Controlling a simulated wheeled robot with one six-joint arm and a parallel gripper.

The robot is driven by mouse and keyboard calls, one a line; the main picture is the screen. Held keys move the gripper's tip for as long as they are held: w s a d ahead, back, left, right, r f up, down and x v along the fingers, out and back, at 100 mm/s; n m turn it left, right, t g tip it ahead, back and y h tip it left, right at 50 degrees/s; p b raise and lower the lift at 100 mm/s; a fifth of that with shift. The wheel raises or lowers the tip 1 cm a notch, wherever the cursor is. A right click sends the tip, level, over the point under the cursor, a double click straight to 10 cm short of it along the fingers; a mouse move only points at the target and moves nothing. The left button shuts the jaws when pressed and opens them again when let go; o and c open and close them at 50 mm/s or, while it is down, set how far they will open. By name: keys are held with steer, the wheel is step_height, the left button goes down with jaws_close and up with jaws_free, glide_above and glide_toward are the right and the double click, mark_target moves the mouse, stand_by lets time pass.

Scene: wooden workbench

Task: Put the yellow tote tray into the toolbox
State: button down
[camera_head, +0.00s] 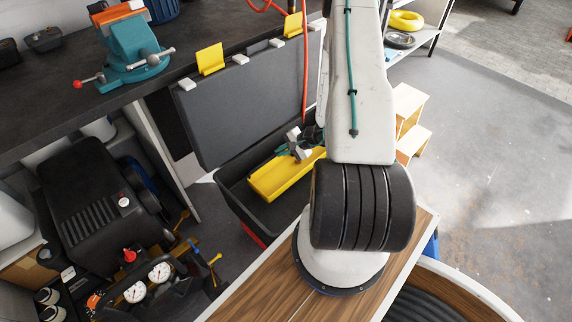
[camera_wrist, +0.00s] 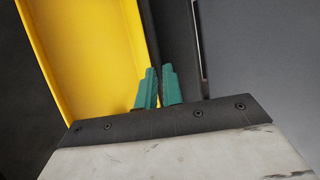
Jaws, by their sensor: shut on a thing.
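The yellow tote tray (camera_head: 276,178) is in the opening of the black toolbox (camera_head: 238,193), whose lid (camera_head: 250,100) stands open behind it. How deep the tray sits, and whether it rests on anything, I cannot tell. My gripper (camera_head: 296,148) is over the tray's far long side in the head view. In the wrist view, the green fingers of my gripper (camera_wrist: 158,88) are close together at the edge of the yellow tray (camera_wrist: 85,50), shut on its wall. My arm hides the tray's right end and part of the toolbox.
A dark bench (camera_head: 60,100) with a teal vise (camera_head: 135,45) stands to the left and behind. A black compressor (camera_head: 95,195) with gauges is at the left. Wooden steps (camera_head: 408,120) stand right of my arm. Open grey floor (camera_head: 490,180) lies at the right.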

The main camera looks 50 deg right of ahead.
mark_target(276, 163)
step_height(276, 163, down, 6)
steer(key=shift+r, duration=0.2)
steer(key=c, duration=1.5)
jaws_free()
steer(key=shift+c, duration=0.2)
steer(key=shift+r, duration=0.1)
